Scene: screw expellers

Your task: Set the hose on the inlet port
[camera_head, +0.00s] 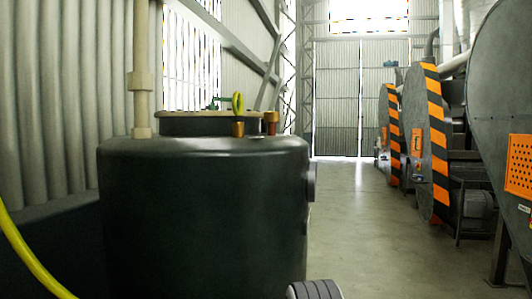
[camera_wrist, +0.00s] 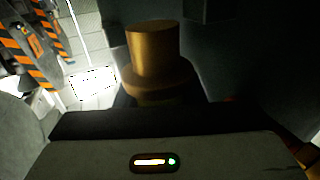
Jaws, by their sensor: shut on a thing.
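A dark tank (camera_head: 205,215) stands left of centre in the head view. On its top are a brass fitting (camera_head: 238,129) and a copper-red fitting (camera_head: 271,122), both upright; which is the inlet port I cannot tell for sure. A narrow yellow loop (camera_head: 238,102) shows just above the brass one. A yellow hose (camera_head: 30,255) curves down at the lower left. In the wrist view my gripper (camera_wrist: 152,98) is shut on a brass stepped piece (camera_wrist: 153,50), which looks like the hose's end fitting. The fingers are mostly in shadow. The join between hose and fitting is hidden.
A pale vertical pipe (camera_head: 142,70) rises at the tank's left. Striped screw expellers (camera_head: 435,140) line the right side, and a large grey drum (camera_head: 500,90) stands nearer. The floor aisle (camera_head: 355,220) between tank and machines is clear.

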